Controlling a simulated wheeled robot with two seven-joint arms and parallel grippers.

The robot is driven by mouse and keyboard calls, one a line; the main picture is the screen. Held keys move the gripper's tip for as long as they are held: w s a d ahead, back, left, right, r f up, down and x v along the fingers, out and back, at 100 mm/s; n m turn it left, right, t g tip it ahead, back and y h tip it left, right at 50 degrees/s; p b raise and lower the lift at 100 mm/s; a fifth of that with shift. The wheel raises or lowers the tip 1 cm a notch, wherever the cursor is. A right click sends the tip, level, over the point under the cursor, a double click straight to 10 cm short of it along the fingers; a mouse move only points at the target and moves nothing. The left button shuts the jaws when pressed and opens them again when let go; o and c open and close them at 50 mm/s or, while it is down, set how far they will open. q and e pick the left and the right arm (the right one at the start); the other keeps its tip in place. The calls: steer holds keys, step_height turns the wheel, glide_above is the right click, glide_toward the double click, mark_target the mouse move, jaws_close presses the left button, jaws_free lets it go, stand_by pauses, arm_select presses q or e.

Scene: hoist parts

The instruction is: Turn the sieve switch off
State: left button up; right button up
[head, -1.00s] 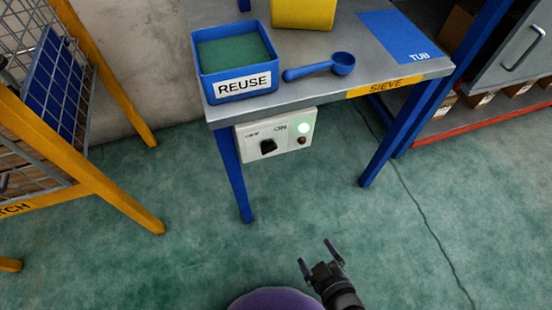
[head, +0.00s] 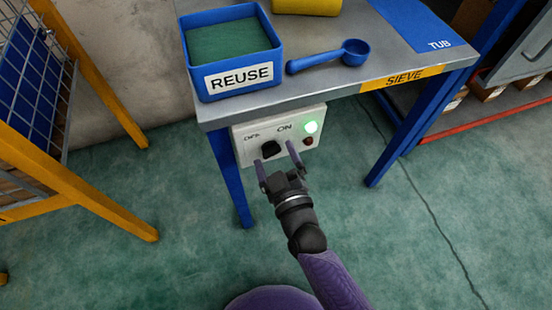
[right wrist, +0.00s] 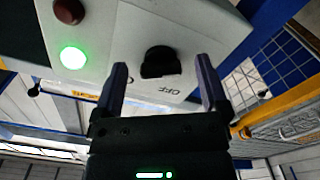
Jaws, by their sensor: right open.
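The sieve switch is a white box (head: 242,151) under the front edge of the table, with a black knob (head: 270,149) between the OFF and ON marks. A green lamp (head: 311,127) on it is lit; a dark red lamp (head: 308,141) is unlit. My right gripper (head: 275,154) is open in front of the box, its fingertips either side of the knob in the picture. In the right wrist view the knob (right wrist: 160,62) shows between the open fingers (right wrist: 163,82); I cannot tell whether they touch it. My left gripper is not in view.
The metal table (head: 330,90) carries a blue REUSE bin (head: 228,88), a blue scoop (head: 335,56) and a blue TUB mat (head: 410,22). A blue table leg (head: 230,185) stands left of my right gripper. A yellow-framed cage (head: 60,160) stands at left. The floor between is clear.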

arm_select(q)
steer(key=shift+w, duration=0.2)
arm_select(e)
steer(key=c, duration=0.5)
jaws_close()
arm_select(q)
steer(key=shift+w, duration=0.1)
